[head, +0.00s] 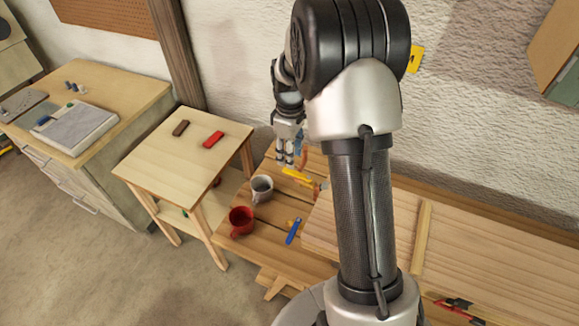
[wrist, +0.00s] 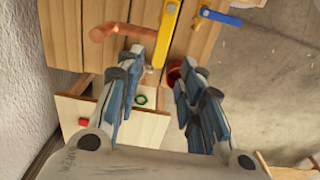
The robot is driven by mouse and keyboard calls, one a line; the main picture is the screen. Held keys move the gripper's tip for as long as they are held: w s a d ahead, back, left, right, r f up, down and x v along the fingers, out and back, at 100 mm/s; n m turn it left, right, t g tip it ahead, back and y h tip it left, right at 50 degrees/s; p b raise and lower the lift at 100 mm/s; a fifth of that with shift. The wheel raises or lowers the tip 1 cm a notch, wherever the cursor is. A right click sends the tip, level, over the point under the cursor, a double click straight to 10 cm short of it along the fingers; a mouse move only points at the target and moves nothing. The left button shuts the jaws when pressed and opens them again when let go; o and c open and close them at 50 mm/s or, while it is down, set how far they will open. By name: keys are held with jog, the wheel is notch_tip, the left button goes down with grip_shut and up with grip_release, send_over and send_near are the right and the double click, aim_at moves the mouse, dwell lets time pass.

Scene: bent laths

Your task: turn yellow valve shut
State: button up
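The yellow valve handle (head: 297,174) is a flat bar above the plank table, just below and right of my gripper (head: 285,162) in the head view. In the wrist view the yellow handle (wrist: 168,30) runs upward from just beyond my fingertips. I cannot tell whether a finger touches the handle. The valve's body is mostly hidden.
A grey mug (head: 262,189) and a red mug (head: 240,221) stand nearby. A small side table (head: 185,150) holds a red block (head: 213,139) and a brown block (head: 181,128). The wall is close behind.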

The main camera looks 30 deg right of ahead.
aim_at(290, 171)
notch_tip(290, 171, down, 6)
jog(key=shift+r, duration=0.1)
jog(key=shift+c, duration=0.2)
grip_shut()
dwell(0.4)
dwell(0.4)
